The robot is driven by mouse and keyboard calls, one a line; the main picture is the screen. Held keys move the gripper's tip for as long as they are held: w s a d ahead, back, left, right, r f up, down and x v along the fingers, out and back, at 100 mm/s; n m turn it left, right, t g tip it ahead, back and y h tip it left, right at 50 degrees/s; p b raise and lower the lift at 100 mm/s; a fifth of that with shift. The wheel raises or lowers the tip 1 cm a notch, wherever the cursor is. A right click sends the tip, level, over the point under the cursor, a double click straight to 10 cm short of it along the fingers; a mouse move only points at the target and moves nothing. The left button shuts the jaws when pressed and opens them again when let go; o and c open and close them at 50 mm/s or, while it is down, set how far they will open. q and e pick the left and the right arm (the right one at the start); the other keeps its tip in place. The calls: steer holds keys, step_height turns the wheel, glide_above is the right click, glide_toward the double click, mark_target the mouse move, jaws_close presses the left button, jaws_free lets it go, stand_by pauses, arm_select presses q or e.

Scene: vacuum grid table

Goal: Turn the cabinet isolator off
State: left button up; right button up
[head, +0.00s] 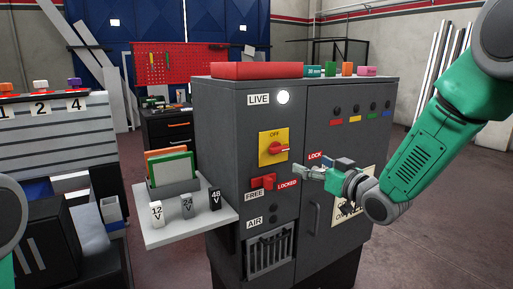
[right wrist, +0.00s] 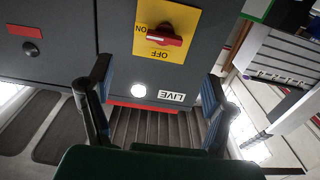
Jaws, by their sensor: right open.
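The cabinet isolator is a yellow plate (head: 268,157) with a red rotary handle (head: 277,148) on the dark grey cabinet's front. OFF is printed at its top. The handle lies about level, its end toward the right. In the right wrist view, which is upside down, the red handle (right wrist: 165,38) points toward ON. My right gripper (head: 303,171) is open and empty, in front of the cabinet, right of and below the handle and apart from it. Its two fingers (right wrist: 158,92) are spread wide in the wrist view. My left gripper is out of view.
A white lamp (head: 283,97) glows beside the LIVE label. A red FREE/LOCKED latch (head: 262,182) sits below the isolator. A side shelf (head: 185,228) holds voltage blocks and folders. The cabinet door's vertical handle (head: 314,215) stands near my right gripper.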

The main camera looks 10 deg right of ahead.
glide_toward(282, 151)
steer(key=w+a, duration=0.2)
steer(key=w, duration=0.1)
steer(key=x, duration=0.7)
steer(key=shift+w+d, duration=0.25)
steer(key=shift+d, duration=0.15)
steer(key=shift+w+a, duration=0.2)
steer(key=shift+a, duration=0.1)
steer(key=shift+d, duration=0.1)
steer(key=c, duration=1.2)
